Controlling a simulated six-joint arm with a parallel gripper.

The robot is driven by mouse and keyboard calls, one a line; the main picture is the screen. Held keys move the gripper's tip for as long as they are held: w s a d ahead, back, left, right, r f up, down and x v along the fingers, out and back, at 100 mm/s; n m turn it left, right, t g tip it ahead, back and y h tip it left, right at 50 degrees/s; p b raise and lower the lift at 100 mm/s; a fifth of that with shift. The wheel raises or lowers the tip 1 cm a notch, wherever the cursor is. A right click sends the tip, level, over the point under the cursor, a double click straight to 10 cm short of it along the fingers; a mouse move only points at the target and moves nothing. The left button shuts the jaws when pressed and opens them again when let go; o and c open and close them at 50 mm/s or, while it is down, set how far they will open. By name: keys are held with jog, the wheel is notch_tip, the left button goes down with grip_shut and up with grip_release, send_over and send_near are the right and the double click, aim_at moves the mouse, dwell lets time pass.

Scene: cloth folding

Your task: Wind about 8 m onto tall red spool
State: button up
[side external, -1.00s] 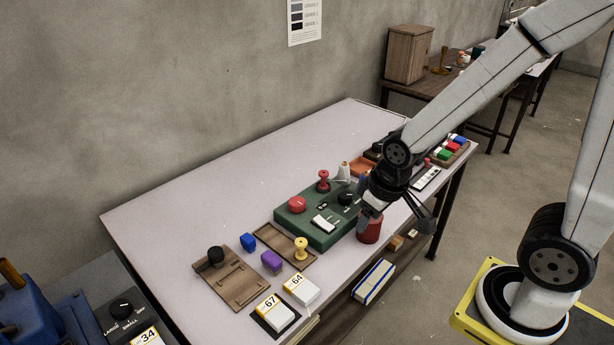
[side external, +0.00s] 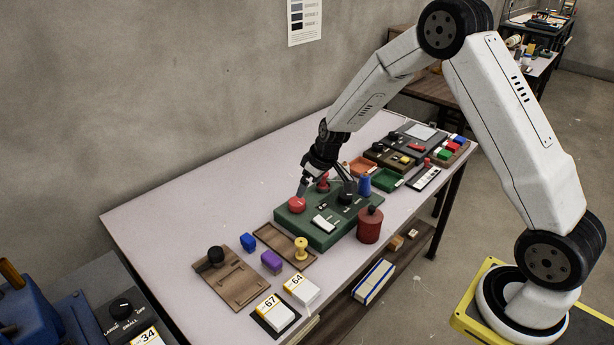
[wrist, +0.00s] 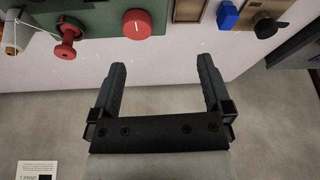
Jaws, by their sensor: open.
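A green winding machine (side external: 322,236) stands on the table with a red knob (side external: 297,204), a black knob (side external: 347,197) and a white label or switch (side external: 323,224) on top. A small red spool (side external: 323,187) stands at its back, partly hidden by my gripper. The wrist view shows the red spool (wrist: 66,42) at upper left and the red knob (wrist: 137,24) at top, beyond my fingertips. My gripper (wrist: 160,65) is open and empty. In the side view my gripper (side external: 322,184) hangs over the machine's back, one finger close above the red knob; contact cannot be told.
A dark red jar (side external: 369,226) and a blue spool-like piece (side external: 364,187) stand near the machine. The table's back left is clear.

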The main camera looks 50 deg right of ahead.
send_near(297, 201)
jog(key=shift+w+a+f+t, duration=0.15)
jog(key=shift+f+t, duration=0.15)
jog(key=shift+f, duration=0.45)
jog(key=shift+f, duration=0.1)
jog(key=shift+x, duration=3.8)
jog(key=shift+c, duration=0.2)
jog(key=c, duration=1.1)
